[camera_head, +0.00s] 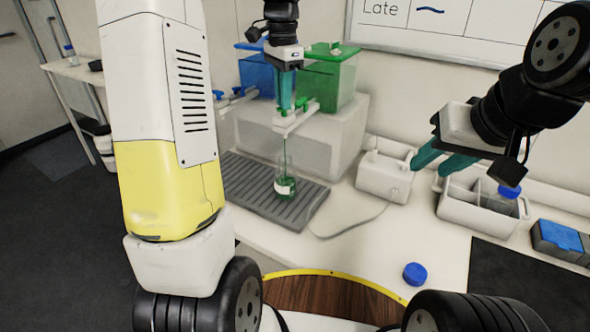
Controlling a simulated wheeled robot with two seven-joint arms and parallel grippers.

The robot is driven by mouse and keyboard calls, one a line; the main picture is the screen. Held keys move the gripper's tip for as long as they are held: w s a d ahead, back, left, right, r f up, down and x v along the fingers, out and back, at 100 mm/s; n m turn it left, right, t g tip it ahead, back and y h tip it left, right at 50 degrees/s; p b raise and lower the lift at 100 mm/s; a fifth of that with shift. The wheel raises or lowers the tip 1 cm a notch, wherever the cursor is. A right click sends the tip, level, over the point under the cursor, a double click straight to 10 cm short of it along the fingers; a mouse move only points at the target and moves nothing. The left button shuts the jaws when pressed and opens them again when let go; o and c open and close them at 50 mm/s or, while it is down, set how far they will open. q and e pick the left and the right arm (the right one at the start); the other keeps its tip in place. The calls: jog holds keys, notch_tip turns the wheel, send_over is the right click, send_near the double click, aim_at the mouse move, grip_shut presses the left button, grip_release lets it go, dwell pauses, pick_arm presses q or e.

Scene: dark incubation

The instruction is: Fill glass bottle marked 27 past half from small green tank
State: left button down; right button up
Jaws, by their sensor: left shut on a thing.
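A glass bottle (284,186) with a white label stands upright on the grey ribbed drip tray (240,178); I cannot read its number. Green liquid shows in it, its level hard to judge, and a thin green stream falls into it from the spout above. The small green tank (329,80) with a green lid stands on a white block at the back. My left gripper (285,106) points down at the green tank's tap (300,117), shut on the tap, whose handle is mostly hidden by the fingers. My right gripper (437,162) is open and empty, at the right.
A blue tank (256,75) with its own tap stands left of the green one. A blue cap (415,273) lies on the white bench. A white box (384,176), a divided white caddy (462,206) and a blue-topped box (558,238) are at the right.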

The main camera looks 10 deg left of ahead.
pick_arm(q)
jog(key=m, duration=0.6)
jog(key=shift+m, duration=0.3)
jog(key=m, duration=0.5)
jog(key=shift+m, duration=0.3)
jog(key=c, duration=1.3)
grip_release()
jog(key=shift+r, duration=0.15)
jog(key=shift+r, duration=4.4)
